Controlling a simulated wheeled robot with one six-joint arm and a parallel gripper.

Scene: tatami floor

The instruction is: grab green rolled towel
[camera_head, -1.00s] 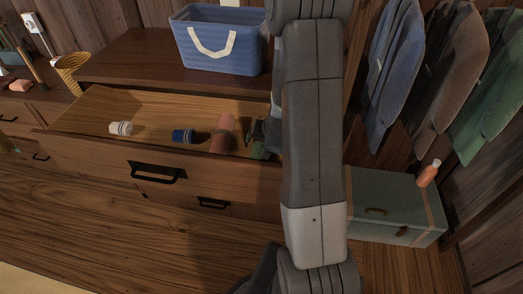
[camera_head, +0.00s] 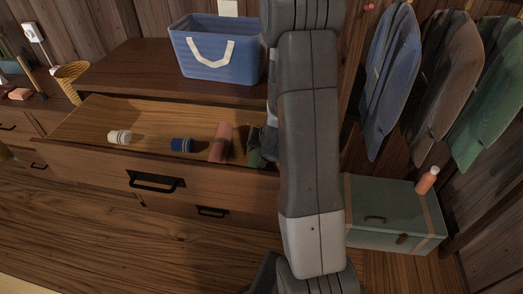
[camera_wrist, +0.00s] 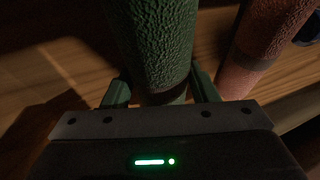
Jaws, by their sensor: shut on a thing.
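The green rolled towel (camera_wrist: 150,45) stands out at the top middle of the wrist view, between the two fingers of my gripper (camera_wrist: 162,92). The gripper is shut on it. In the head view the green towel (camera_head: 254,158) shows only in part beside my arm, at the right of the open drawer (camera_head: 85,123). My gripper (camera_head: 258,143) is there too, mostly hidden by my arm. A pinkish-red rolled towel (camera_head: 221,143) lies just left of it and also shows at the upper right of the wrist view (camera_wrist: 268,35).
A blue rolled item (camera_head: 182,145) and a white rolled item (camera_head: 120,137) lie further left in the drawer. A blue basket (camera_head: 215,60) stands on the cabinet top behind. A green chest (camera_head: 390,225) with an orange bottle (camera_head: 427,180) on it is at the right.

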